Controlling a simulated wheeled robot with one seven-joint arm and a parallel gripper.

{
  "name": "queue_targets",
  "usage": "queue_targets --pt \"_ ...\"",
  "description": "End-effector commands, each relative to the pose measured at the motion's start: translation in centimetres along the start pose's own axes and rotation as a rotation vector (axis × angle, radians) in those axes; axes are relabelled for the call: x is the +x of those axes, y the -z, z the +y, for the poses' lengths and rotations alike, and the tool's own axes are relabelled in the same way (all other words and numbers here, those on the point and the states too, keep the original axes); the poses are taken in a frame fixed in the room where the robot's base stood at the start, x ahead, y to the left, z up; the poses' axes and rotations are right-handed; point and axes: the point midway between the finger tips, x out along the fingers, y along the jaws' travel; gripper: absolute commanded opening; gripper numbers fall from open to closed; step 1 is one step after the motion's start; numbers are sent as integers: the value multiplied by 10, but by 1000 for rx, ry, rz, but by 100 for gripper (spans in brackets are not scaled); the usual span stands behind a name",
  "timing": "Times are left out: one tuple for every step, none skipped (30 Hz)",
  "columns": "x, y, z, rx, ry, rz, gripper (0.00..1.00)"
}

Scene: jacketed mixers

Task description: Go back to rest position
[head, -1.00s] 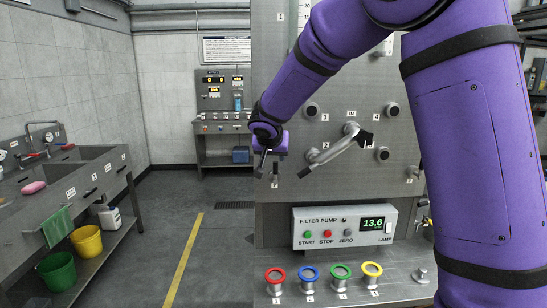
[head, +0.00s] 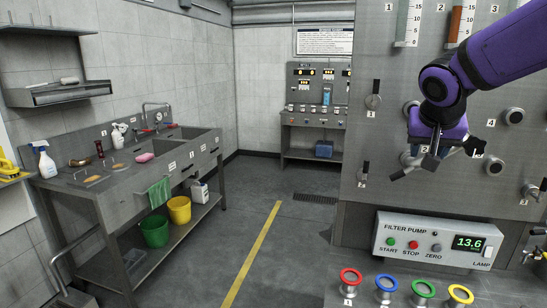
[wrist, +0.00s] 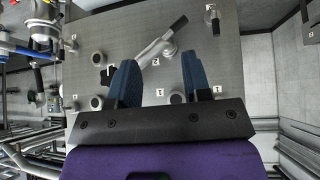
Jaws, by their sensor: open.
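My gripper (head: 427,163) is in front of the grey panel (head: 385,190) at the right in the head view, on the purple arm. In the wrist view my gripper (wrist: 160,88) shows two blue fingers spread apart with nothing between them. Beyond the fingers is a grey lever handle (wrist: 158,47) on the panel. In the head view my gripper hides part of that lever (head: 405,172). I cannot tell exactly how far the fingertips are from it.
A filter pump box (head: 435,240) sits under the panel, above red, blue, green and yellow ringed ports (head: 350,276). A sink bench (head: 135,165) with green (head: 155,231) and yellow buckets (head: 179,210) stands at left. The floor around the yellow line (head: 250,255) is clear.

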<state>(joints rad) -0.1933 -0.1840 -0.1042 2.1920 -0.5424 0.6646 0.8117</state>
Motion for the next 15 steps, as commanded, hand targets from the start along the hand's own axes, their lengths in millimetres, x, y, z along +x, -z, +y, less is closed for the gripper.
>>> queue_targets --pt "-14 -13 12 -10 11 -12 44" --pt "-21 -21 17 -21 18 -21 44" --pt "-30 -32 23 -35 27 -34 44" --pt "-36 -40 28 -47 35 -43 44" --pt "-43 -48 33 -60 43 -52 44" --pt "-51 -60 38 -76 56 -63 44" --pt "-56 -69 42 -89 66 -71 44" --pt "-62 -78 46 -102 76 -79 44" --pt "-69 -90 50 -119 90 -89 44" --pt "-74 -100 53 -133 102 -95 44" --pt "-79 -109 56 -148 113 -102 44" --pt "-85 -122 59 -168 130 -108 44" --pt "-90 -131 61 -183 141 -114 44" --pt "-94 -139 63 -196 154 -117 44" --pt "-98 -151 65 -215 170 -122 44"
